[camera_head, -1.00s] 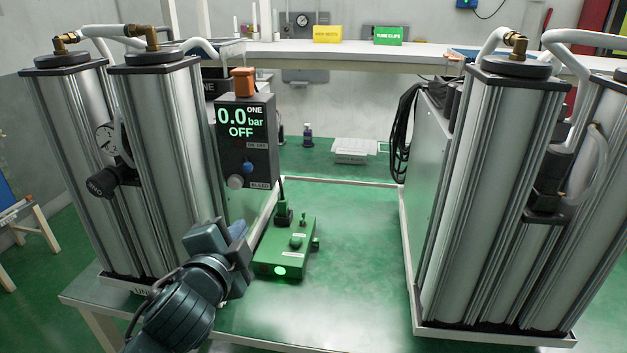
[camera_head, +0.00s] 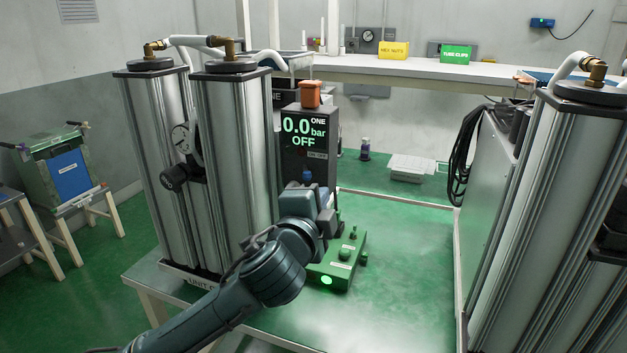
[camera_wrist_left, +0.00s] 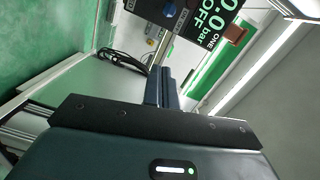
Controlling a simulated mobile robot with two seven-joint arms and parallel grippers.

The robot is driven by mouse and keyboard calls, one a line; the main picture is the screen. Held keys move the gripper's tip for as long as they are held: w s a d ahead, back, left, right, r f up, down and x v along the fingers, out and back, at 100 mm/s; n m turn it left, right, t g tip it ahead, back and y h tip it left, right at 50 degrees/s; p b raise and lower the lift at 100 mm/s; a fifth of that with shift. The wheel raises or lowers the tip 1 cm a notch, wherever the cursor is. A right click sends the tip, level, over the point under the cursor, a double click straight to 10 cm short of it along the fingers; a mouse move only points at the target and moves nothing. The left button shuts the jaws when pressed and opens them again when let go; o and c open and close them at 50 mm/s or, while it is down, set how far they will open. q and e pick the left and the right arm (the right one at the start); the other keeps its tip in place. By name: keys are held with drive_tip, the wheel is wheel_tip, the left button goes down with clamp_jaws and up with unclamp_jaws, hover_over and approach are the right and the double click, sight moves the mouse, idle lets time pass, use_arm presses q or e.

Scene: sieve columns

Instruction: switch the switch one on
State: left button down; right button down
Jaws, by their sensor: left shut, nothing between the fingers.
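The dark control box marked ONE (camera_head: 321,135) stands beside the left pair of metal columns. Its display (camera_head: 304,132) reads 0.0 bar and OFF in green. Below the display is an ON-OFF label with a blue knob (camera_head: 307,176) under it. My left gripper (camera_head: 324,198) is in front of the box's lower part and hides it. In the left wrist view the two fingers (camera_wrist_left: 161,88) are shut together and empty, pointing toward the box, with a visible gap to the blue knob (camera_wrist_left: 170,10). My right gripper is out of view.
A green box with a lit lamp (camera_head: 338,262) sits on the green bench just below my left gripper. Metal columns (camera_head: 235,160) stand close on the left, others (camera_head: 555,220) on the right. The bench middle is clear. An orange part (camera_head: 310,94) tops the control box.

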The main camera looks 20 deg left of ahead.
sight(306, 171)
use_arm(q)
drive_tip(key=w+a+f+p, duration=0.1)
drive_tip(key=w+a, duration=0.3)
drive_tip(key=w, duration=0.3)
drive_tip(key=shift+w+p, duration=0.4)
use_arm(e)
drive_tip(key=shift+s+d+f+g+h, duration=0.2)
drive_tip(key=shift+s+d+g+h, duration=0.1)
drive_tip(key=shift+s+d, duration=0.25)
use_arm(q)
drive_tip(key=shift+f, duration=0.15)
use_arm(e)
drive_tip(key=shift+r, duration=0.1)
